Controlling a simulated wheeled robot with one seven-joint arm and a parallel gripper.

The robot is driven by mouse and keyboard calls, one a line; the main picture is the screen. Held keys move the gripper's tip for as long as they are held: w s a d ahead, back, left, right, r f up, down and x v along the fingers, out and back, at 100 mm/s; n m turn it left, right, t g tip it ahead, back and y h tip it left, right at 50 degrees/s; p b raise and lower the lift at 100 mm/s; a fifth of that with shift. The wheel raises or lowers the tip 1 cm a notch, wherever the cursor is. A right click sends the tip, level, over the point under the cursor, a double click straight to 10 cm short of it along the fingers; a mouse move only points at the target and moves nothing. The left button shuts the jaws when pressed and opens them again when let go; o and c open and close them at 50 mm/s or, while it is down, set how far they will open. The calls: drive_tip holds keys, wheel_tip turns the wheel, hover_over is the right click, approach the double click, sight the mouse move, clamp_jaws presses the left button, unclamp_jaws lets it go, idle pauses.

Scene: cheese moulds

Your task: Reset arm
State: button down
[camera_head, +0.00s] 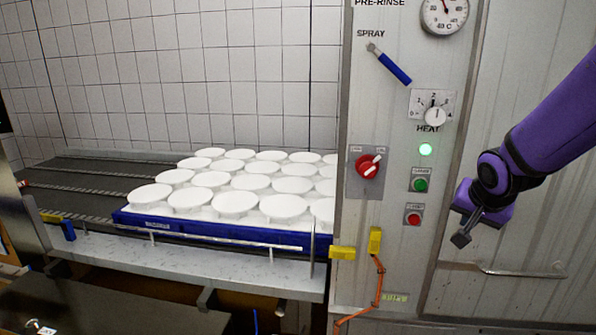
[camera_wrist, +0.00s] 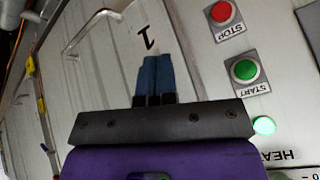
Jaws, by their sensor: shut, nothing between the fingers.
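My gripper (camera_head: 461,239) is at the end of my purple arm, at the right in the head view. It hangs in front of the grey machine panel, right of the red stop button (camera_head: 413,219) and the green start button (camera_head: 420,185). In the wrist view my gripper (camera_wrist: 155,60) shows two dark blue fingers side by side, shut, with nothing between them. The stop button (camera_wrist: 221,11) and start button (camera_wrist: 244,70) are to the right of the fingers there.
A blue tray (camera_head: 215,230) of white round moulds (camera_head: 235,203) sits on the conveyor (camera_head: 80,190) at the left. The panel carries a red rotary switch (camera_head: 369,167), a heat dial (camera_head: 434,117), a lit green lamp (camera_head: 425,149) and a blue-handled spray lever (camera_head: 394,68). A metal handle (camera_head: 515,272) is below my gripper.

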drive_tip(key=s+a+r+n, duration=0.2)
drive_tip(key=s+r, duration=0.2)
drive_tip(key=s, duration=0.3)
drive_tip(key=s+a+r+n+g+y, duration=0.1)
drive_tip(key=s+a+r+n, duration=0.2)
drive_tip(key=s, duration=0.4)
drive_tip(key=s+a+r+n+y, duration=0.1)
drive_tip(key=s+a+r+n, duration=0.1)
drive_tip(key=s, duration=0.5)
wheel_tip(320, 180, up, 3)
drive_tip(key=shift+a+f+n, duration=0.2)
drive_tip(key=shift+a+n, duration=0.2)
drive_tip(key=shift+a, duration=0.15)
drive_tip(key=shift+w+d+f+n+g, duration=1.3)
drive_tip(key=shift+w+f+n, duration=4.2)
drive_tip(key=shift+w+f, duration=3.4)
drive_tip(key=w+d+r+n+t+y, duration=0.3)
drive_tip(key=w+r, duration=0.2)
drive_tip(key=r, duration=0.1)
drive_tip(key=shift+w+r+t, duration=0.15)
drive_tip(key=shift+r+t, duration=0.15)
drive_tip(key=shift+r, duration=0.05)
